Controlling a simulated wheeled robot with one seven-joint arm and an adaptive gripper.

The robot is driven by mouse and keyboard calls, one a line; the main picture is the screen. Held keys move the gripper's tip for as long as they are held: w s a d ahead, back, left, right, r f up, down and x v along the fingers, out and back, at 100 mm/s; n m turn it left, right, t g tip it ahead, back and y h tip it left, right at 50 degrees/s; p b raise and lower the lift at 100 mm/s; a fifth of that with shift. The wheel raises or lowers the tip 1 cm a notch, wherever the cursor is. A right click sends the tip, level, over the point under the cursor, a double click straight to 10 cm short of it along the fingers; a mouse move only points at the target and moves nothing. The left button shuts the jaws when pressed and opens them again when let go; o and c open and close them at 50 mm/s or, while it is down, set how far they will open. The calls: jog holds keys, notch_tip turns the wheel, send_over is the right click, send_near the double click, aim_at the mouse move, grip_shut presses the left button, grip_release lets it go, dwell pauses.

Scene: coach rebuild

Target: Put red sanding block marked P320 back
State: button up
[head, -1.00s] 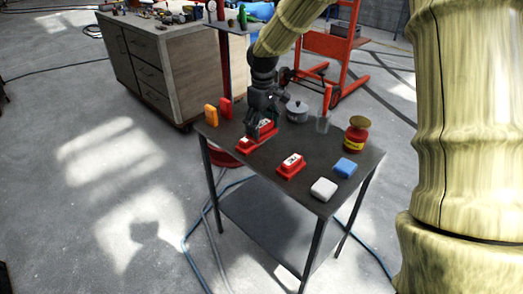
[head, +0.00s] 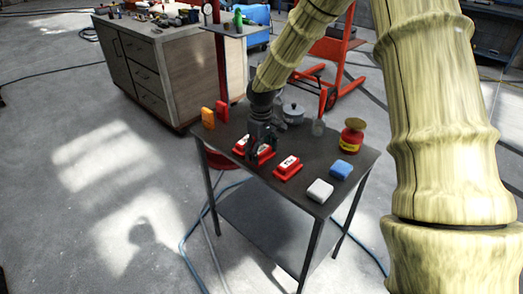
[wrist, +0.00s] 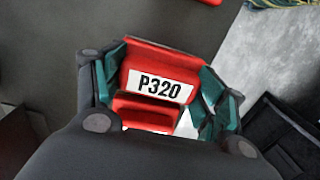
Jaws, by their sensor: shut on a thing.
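The red sanding block with the white P320 label (wrist: 160,86) sits between the green finger pads in the wrist view. My gripper (head: 262,147) is shut on it, low over the dark table (head: 330,182). In the head view part of the held block (head: 267,152) shows below the fingers. I cannot tell whether it touches the table. A second red block with a white label (head: 240,146) lies just left of the gripper, partly hidden. A third one (head: 288,169) lies to the right; their markings are too small to read.
A white block (head: 320,191) and a blue block (head: 341,170) are near the table's right corner. A red and yellow tin (head: 351,138), a clear cup (head: 318,128) and a grey pot (head: 293,113) stand behind. Orange (head: 208,118) and red (head: 222,112) upright items stand at the left.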

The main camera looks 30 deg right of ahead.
aim_at(261, 149)
jog(key=o, duration=0.9)
notch_tip(261, 149, up, 12)
jog(key=shift+b, duration=0.4)
